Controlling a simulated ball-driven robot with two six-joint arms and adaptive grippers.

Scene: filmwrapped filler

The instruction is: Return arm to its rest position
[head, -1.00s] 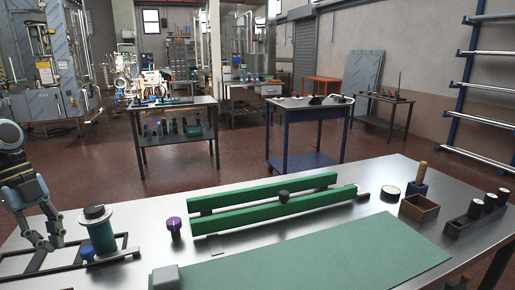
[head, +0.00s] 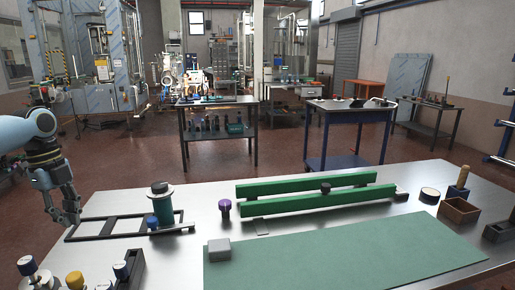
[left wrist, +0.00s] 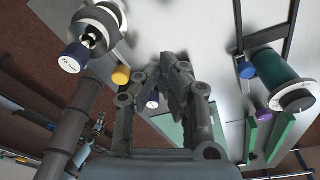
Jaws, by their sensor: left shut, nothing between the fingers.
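My left arm comes in from the left edge of the head view. Its gripper (head: 68,217) hangs fingers down by the left end of a dark flat frame (head: 108,236) on the steel table (head: 205,185). The fingers are shut and empty. A green cylinder with a pale flange and dark top (head: 162,208) stands at the frame's right part, apart from the gripper. In the left wrist view the closed fingers (left wrist: 178,80) show in the middle, with the green cylinder (left wrist: 277,75) to the right. My right gripper is in neither view.
Capped bottles (head: 28,266), a yellow-topped piece (head: 75,280) and a dark rack (head: 130,270) stand at the front left. A purple-capped piece (head: 225,208), green bars (head: 315,200), a grey block (head: 219,250) and a green mat (head: 340,250) lie further right.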

